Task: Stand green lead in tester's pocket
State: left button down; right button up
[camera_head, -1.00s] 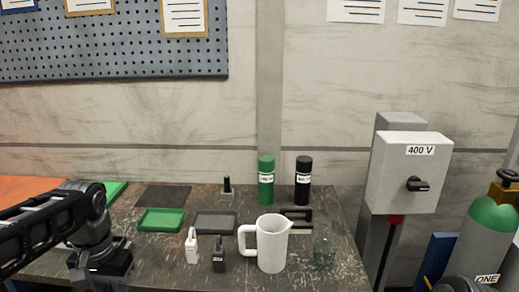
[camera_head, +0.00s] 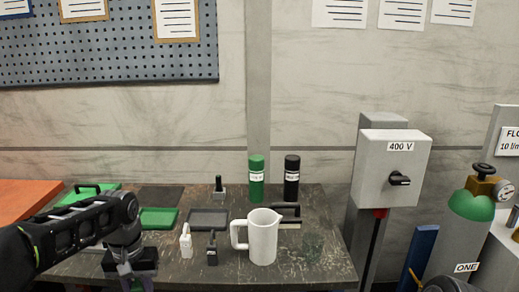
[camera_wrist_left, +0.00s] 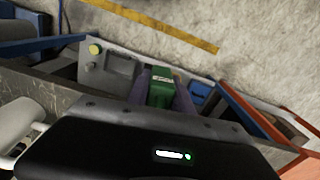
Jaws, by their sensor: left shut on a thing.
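My left gripper (camera_head: 132,274) is low at the front left of the bench in the head view, with a bit of green below it. In the left wrist view its fingers (camera_wrist_left: 161,92) are shut on a green block-shaped piece, apparently the green lead (camera_wrist_left: 161,87). A grey unit with a yellow button and a recess, possibly the tester (camera_wrist_left: 105,70), lies to the left of the fingers there. The lead's lower end is hidden, so I cannot tell whether it touches anything. My right gripper is not in view.
A white jug (camera_head: 263,240) stands right of the gripper, with small white (camera_head: 186,242) and black (camera_head: 212,250) upright pieces between. Green (camera_head: 159,218) and dark (camera_head: 209,219) trays lie behind. Green (camera_head: 256,180) and black (camera_head: 291,180) bottles stand at the back.

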pick_arm(q)
jog(key=w+d+f+m, duration=0.1)
jog(key=w+d+f, duration=0.1)
jog(key=d+f, duration=0.5)
jog(key=shift+d+m, duration=0.4)
jog(key=shift+d, duration=0.4)
